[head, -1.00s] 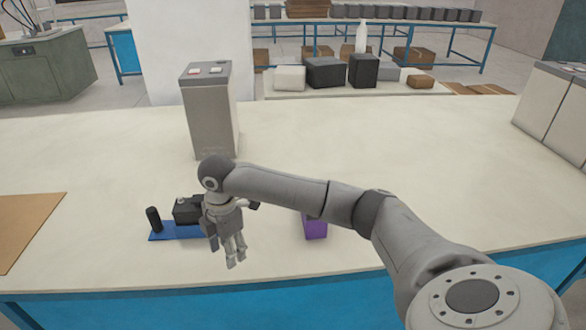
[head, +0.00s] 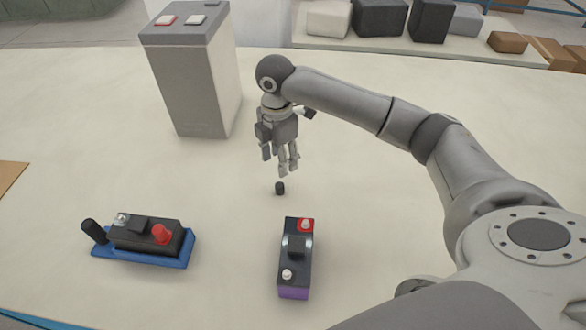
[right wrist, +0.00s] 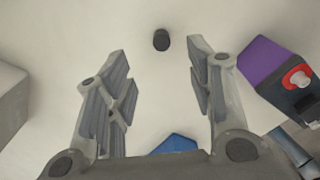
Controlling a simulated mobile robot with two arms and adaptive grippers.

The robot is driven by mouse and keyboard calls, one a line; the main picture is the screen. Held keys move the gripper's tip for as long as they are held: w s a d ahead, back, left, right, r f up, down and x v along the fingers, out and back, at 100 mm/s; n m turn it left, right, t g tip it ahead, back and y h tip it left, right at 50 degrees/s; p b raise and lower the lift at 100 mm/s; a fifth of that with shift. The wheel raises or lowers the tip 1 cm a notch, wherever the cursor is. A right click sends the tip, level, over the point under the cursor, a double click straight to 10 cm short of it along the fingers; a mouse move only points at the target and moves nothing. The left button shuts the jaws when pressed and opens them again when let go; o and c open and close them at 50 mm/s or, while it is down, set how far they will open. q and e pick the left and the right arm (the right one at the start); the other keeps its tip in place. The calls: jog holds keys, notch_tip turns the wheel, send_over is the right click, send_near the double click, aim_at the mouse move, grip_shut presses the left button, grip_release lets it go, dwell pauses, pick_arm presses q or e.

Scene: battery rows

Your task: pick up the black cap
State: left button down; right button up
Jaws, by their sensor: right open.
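The black cap (head: 280,188) is a small dark cylinder standing on the white table. My right gripper (head: 282,168) hangs above the table with its fingers pointing down, just above and behind the cap in the head view. In the right wrist view the cap (right wrist: 161,40) shows beyond and between the two spread fingertips (right wrist: 158,65). The gripper is open, empty and apart from the cap. My left gripper is not in view.
A purple-based battery (head: 296,258) stands in front of the cap, with a red-ringed terminal. A black battery (head: 146,236) sits on a blue tray (head: 178,262) with a black cylinder (head: 95,231) at its left. A tall grey battery (head: 190,85) stands behind left.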

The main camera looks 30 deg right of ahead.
aim_at(280, 185)
jog(key=shift+s+a+f, duration=0.1)
jog(key=shift+f, duration=0.3)
jog(key=f, duration=0.3)
jog(key=shift+s+a+f, duration=0.15)
jog(key=shift+a+f, duration=0.05)
jog(key=shift+a, duration=0.1)
jog(key=shift+f, duration=0.4)
jog(key=shift+d+f+p, duration=0.15)
jog(key=shift+f+p, duration=0.55)
jog(key=shift+f, duration=2.05)
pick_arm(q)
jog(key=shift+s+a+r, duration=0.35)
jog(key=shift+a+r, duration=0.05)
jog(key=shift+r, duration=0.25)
pick_arm(e)
jog(key=c, duration=0.8)
